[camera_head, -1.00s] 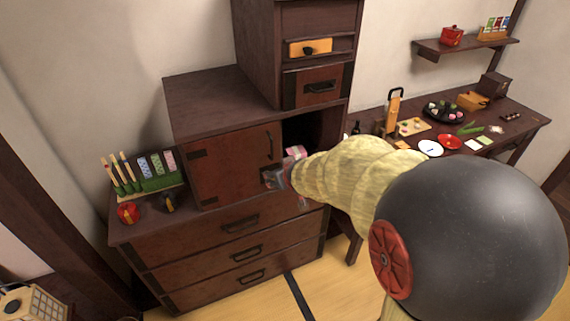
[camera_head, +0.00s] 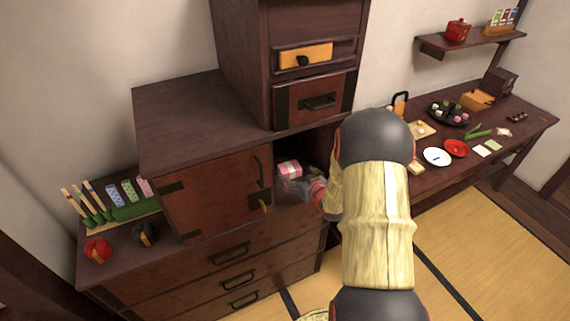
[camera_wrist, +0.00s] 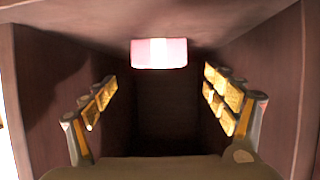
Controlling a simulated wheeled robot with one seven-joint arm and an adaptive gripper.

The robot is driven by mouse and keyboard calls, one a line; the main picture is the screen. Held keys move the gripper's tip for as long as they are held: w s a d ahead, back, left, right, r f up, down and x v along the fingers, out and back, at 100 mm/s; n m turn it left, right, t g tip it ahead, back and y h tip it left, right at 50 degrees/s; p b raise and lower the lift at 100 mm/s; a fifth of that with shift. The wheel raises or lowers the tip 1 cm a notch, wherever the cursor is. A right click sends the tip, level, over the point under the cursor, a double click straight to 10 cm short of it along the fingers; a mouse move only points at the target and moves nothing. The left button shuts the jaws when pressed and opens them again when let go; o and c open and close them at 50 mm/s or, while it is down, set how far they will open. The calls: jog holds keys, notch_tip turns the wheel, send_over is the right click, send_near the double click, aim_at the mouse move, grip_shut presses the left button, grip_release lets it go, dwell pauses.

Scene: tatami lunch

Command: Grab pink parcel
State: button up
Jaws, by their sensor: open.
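The pink parcel (camera_head: 289,169) is a small box with a pale band, inside the dark open compartment of the cabinet. In the wrist view the pink parcel (camera_wrist: 159,65) shows high in the middle, sideways between the two fingers and apart from both. My gripper (camera_head: 295,187) is at the compartment opening, just below and in front of the parcel in the head view. In the wrist view my gripper (camera_wrist: 160,95) is open, with yellow finger pads on both sides and nothing between them. My arm hides the right part of the opening.
The compartment's side walls (camera_wrist: 60,85) stand close outside both fingers. A brown cabinet door (camera_head: 218,195) with a black handle is left of the opening, and a drawer (camera_head: 312,98) is above it. A low table (camera_head: 440,178) with dishes stands to the right.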

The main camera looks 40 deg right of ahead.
aim_at(290, 167)
jog(key=b+x, duration=0.3)
jog(key=x, duration=0.4)
jog(key=shift+w+d+f, duration=0.15)
jog(key=shift+w+f, duration=0.05)
jog(key=shift+w, duration=0.4)
jog(key=c, duration=0.3)
jog(key=c, duration=1)
